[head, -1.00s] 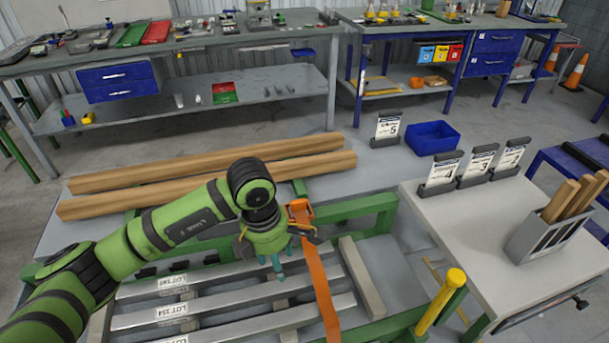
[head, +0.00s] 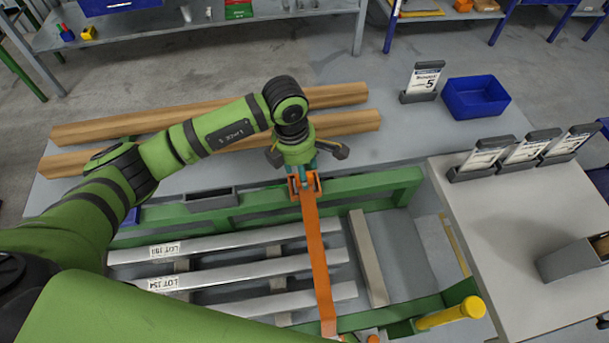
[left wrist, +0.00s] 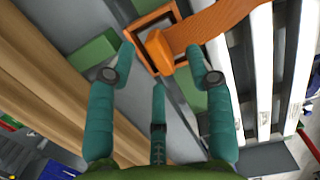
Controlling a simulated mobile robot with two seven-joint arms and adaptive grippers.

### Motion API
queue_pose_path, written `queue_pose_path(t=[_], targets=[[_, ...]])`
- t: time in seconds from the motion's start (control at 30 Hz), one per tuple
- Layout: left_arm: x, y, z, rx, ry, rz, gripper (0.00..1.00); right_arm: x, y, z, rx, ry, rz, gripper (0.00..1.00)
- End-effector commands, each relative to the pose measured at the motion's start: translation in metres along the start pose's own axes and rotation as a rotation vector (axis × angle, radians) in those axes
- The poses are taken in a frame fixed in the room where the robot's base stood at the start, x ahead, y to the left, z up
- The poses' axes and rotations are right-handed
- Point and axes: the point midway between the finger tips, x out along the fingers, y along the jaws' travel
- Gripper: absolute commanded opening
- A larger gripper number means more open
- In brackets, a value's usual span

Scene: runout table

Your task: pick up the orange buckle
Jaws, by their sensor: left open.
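The orange buckle (head: 305,184) sits at the far end of an orange strap (head: 315,240), over the green rail of the runout table. In the left wrist view the buckle (left wrist: 158,48) shows as an orange frame with a rounded block in it. My left gripper (head: 301,178) is right above the buckle, pointing down. In the left wrist view its teal fingers (left wrist: 165,62) are spread around the buckle, open, with nothing gripped. Whether a finger touches the buckle I cannot tell. My right gripper is not in view.
Two wooden beams (head: 200,118) lie behind the rail. Metal bars with lot labels (head: 240,275) lie in front of it. A green rail (head: 375,192) runs beside the buckle. A blue bin (head: 476,98) and card holders (head: 520,148) stand to the right.

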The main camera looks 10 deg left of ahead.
Motion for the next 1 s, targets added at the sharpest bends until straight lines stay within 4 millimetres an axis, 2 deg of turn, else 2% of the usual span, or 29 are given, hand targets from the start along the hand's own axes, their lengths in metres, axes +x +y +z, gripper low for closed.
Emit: queue_pose_path(t=[0.03, 0.2, 0.47, 0.5, 0.6, 1.0], targets=[[0.004, -0.001, 0.002, 0.0, 0.002, -0.006, 0.53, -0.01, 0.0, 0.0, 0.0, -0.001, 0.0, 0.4], [0.025, 0.0, 0.001, 0.0, 0.0, -0.002, 0.53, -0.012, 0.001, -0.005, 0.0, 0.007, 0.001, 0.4], [0.029, 0.001, 0.001, 0.001, 0.0, 0.0, 0.53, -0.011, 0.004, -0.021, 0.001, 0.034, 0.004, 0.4], [0.029, 0.001, 0.001, 0.001, 0.0, 0.0, 0.37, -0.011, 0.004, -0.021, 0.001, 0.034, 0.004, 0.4], [0.029, 0.001, 0.001, 0.001, 0.0, 0.0, 0.0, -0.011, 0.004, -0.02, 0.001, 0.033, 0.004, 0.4], [0.027, 0.001, 0.001, 0.001, -0.002, 0.001, 0.0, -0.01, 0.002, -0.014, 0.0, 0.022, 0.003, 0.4]])
